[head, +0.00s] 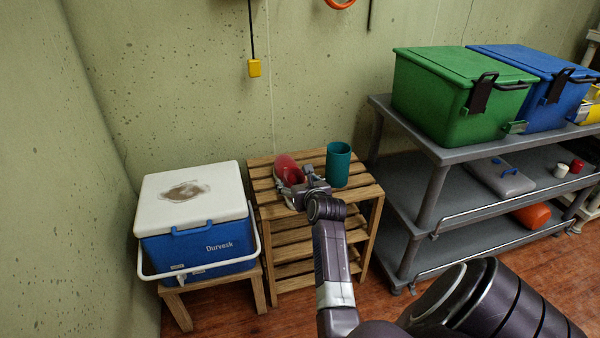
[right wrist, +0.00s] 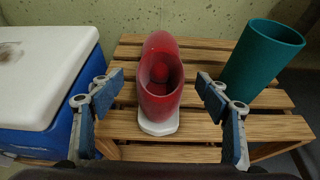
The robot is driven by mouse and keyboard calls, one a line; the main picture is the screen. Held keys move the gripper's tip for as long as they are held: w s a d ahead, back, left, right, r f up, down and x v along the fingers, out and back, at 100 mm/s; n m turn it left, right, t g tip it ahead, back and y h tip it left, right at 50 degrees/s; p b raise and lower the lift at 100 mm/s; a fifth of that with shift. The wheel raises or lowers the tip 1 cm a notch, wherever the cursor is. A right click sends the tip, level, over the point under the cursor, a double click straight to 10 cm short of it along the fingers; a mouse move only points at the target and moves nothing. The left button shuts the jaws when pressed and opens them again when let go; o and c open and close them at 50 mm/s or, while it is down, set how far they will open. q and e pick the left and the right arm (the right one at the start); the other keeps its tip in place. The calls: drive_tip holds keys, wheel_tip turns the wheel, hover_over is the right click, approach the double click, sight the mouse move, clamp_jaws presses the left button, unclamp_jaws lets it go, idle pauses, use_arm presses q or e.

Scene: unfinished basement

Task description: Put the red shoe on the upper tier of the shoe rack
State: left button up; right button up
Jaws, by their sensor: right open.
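The red shoe (head: 286,168) with a pale sole is on the top slats of the wooden shoe rack (head: 359,193), toward the left. In the right wrist view the shoe (right wrist: 160,85) stands upright, its opening facing me. My right gripper (head: 297,190) is at the front of the rack top, close to the shoe. In the right wrist view its two blue-padded fingers (right wrist: 160,95) are spread apart, one on each side of the shoe, with gaps between. My left gripper is not in view.
A teal cup (head: 338,165) stands on the rack top, right of the shoe. A blue and white cooler (head: 200,248) sits on a low stool at the left. A grey shelf cart (head: 425,150) with green (head: 455,95) and blue bins stands at the right.

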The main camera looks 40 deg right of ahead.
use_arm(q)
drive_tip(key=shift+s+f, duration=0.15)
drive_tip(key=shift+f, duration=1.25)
use_arm(e)
drive_tip(key=shift+v, duration=1.45)
